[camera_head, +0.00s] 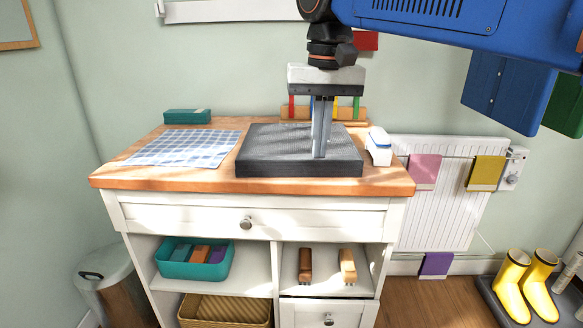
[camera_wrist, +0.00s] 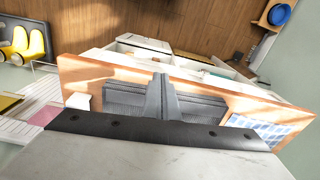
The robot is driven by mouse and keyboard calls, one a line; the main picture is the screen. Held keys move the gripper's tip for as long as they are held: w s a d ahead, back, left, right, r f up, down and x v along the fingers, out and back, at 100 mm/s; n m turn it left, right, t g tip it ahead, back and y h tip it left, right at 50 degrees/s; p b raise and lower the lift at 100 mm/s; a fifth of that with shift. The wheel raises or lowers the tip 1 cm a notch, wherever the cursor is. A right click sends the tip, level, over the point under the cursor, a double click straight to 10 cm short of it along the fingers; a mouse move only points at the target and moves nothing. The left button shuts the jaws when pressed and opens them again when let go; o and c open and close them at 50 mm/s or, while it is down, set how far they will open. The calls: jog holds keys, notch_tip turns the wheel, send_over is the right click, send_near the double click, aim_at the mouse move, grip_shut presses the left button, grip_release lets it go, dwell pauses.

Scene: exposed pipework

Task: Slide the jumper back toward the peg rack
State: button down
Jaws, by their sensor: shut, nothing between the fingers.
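The jumper (camera_head: 270,152) appears to be the dark grey, knit-textured folded block on the wooden counter top. It also shows in the wrist view (camera_wrist: 205,107) on both sides of my fingers. The peg rack (camera_head: 349,114) is a low wooden piece with coloured pegs, standing behind the jumper at the back of the counter, partly hidden by my gripper. My gripper (camera_head: 320,157) points down with its fingers together and empty, over the jumper's right part near its front edge; it also shows in the wrist view (camera_wrist: 160,78). I cannot tell whether the fingertips touch the jumper.
A blue checked cloth (camera_head: 185,149) lies left of the jumper, with a teal box (camera_head: 187,116) behind it. A white and blue object (camera_head: 379,147) stands close to the jumper's right side. The wooden counter (camera_head: 150,183) has a bare front strip. A radiator (camera_head: 430,220) stands right.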

aim_at(289, 148)
jog(key=a+r, duration=0.2)
jog(key=a, duration=0.3)
jog(key=shift+g, duration=0.3)
jog(key=f, duration=0.3)
jog(key=w+f, duration=0.1)
jog(key=f, duration=0.2)
jog(key=w+f, duration=0.1)
jog(key=f, duration=0.3)
jog(key=shift+w+a, duration=0.25)
jog(key=shift+w+r, duration=0.1)
jog(key=shift+w, duration=0.9)
jog(key=w, duration=0.6)
jog(key=w+a, duration=0.1)
jog(key=w, duration=0.2)
jog(key=shift+s, duration=0.1)
